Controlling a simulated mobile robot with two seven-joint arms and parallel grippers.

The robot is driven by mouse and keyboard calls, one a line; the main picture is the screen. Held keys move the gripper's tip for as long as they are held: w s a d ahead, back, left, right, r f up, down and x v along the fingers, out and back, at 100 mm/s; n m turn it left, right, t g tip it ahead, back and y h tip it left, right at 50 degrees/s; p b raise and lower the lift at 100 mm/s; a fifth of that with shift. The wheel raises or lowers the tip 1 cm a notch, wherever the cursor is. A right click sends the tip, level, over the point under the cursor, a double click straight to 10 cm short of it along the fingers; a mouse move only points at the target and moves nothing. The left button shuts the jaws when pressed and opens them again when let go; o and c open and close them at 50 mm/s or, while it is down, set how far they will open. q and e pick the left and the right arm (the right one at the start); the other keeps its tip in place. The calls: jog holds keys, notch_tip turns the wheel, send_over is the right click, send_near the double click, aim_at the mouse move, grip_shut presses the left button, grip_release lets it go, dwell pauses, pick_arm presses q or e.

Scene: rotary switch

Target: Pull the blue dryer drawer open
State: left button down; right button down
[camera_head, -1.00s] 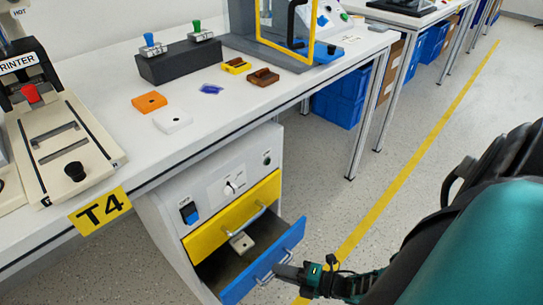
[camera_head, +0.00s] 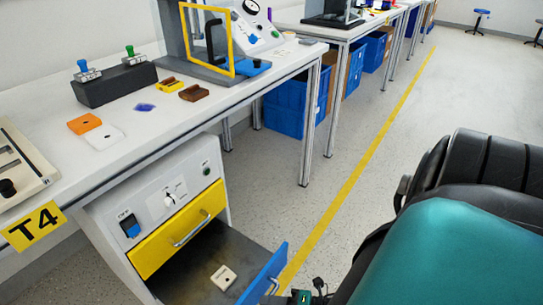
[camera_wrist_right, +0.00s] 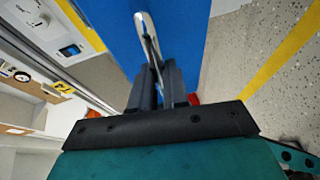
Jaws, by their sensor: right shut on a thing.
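The blue dryer drawer (camera_head: 264,276) is the lower drawer of the white cabinet under the bench. It stands well out from the cabinet, and its dark inside (camera_head: 205,255) shows with a small pale square piece (camera_head: 223,278) lying in it. In the right wrist view the blue drawer front (camera_wrist_right: 195,40) lies ahead, and my right gripper (camera_wrist_right: 160,80) is shut on its metal handle (camera_wrist_right: 147,35). My left gripper is not in view.
A yellow drawer (camera_head: 180,230) is shut above the blue one. The bench (camera_head: 150,135) overhead holds an orange piece (camera_head: 84,124), a white piece and a dark block with switches. Open floor (camera_head: 290,215) lies right of the cabinet. Blue bins (camera_head: 290,105) stand under the bench farther back.

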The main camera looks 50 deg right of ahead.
jog(key=shift+d, duration=0.15)
jog(key=c, duration=1.1)
grip_release()
jog(key=shift+c, duration=0.2)
jog(key=v, duration=1.2)
jog(key=shift+s+d+p, duration=0.2)
jog(key=shift+s+p, duration=0.1)
jog(key=shift+s, duration=0.05)
